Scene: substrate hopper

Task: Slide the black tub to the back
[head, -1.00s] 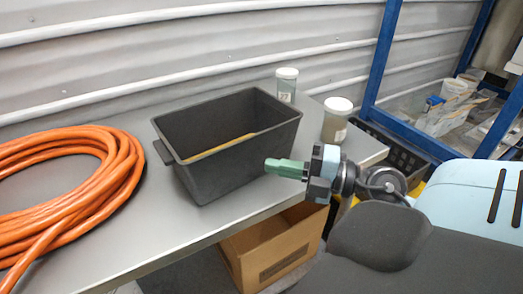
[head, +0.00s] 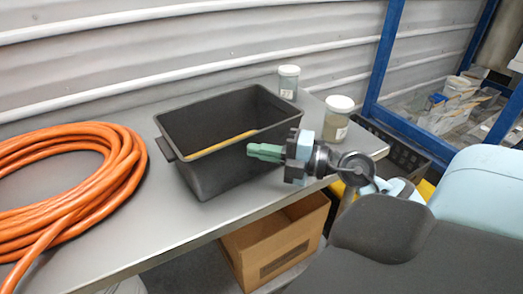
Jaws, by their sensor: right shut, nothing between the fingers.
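The black tub (head: 222,172) stands upright on the grey table (head: 125,235), with its back side close to the corrugated wall. A yellow strip (head: 222,144) shows inside it. My right gripper (head: 252,151) is shut and empty, its green fingers pointing left. In the picture the fingertips overlap the tub's front wall near its right end; I cannot tell whether they touch it. My left gripper is not in view.
A coiled orange hose (head: 130,185) lies left of the tub. Two lidded jars, one small (head: 288,84) and one larger (head: 337,122), stand to its right. A cardboard box (head: 275,245) is below the table edge. A blue-framed shelf (head: 380,60) stands right.

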